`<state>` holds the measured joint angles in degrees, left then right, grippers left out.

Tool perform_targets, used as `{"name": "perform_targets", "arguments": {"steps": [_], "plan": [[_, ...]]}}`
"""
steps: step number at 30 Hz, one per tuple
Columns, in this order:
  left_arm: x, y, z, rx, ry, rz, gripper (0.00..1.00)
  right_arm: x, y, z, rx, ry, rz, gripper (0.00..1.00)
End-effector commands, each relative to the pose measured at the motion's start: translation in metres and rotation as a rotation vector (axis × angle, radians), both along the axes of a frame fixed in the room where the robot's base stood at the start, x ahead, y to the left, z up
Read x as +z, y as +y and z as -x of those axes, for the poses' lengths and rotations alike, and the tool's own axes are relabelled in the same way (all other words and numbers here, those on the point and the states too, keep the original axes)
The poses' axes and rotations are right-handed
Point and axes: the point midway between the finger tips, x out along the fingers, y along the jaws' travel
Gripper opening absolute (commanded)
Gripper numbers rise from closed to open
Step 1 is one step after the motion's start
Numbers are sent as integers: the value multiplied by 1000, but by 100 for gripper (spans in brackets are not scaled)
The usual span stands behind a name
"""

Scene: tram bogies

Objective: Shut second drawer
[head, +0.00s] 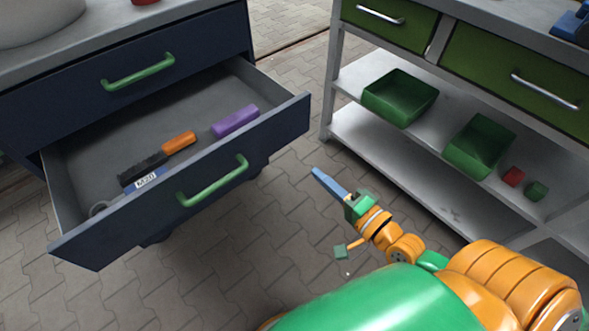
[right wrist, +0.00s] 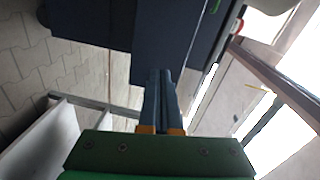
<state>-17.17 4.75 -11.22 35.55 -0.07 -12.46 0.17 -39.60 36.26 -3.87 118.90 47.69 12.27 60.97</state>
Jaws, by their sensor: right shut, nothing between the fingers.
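The second drawer (head: 188,206) of the dark blue cabinet is pulled far out, with a green bar handle (head: 213,183) on its front. Inside it lie a purple block (head: 235,121), an orange-handled tool with a dark part (head: 178,142) and a piece labelled M20 (head: 146,181). My right gripper (head: 316,173) is shut and empty, to the right of the drawer front and apart from it in the head view. In the right wrist view its fingers (right wrist: 158,75) are together, pointing toward the dark blue cabinet. My left gripper is not in view.
The drawer above (head: 130,80) is shut. On the right stands a grey shelf unit (head: 390,140) with green drawers, two green bins (head: 400,97) and small red and green blocks (head: 513,176). Paved floor (head: 255,235) lies clear between cabinet and shelf.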

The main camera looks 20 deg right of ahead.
Motion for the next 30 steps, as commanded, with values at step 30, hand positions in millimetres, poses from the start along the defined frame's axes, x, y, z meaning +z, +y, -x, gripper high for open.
{"name": "perform_targets", "arguments": {"steps": [30], "plan": [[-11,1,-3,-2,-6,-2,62,28,57,-131,36,-46,-154,0]]}}
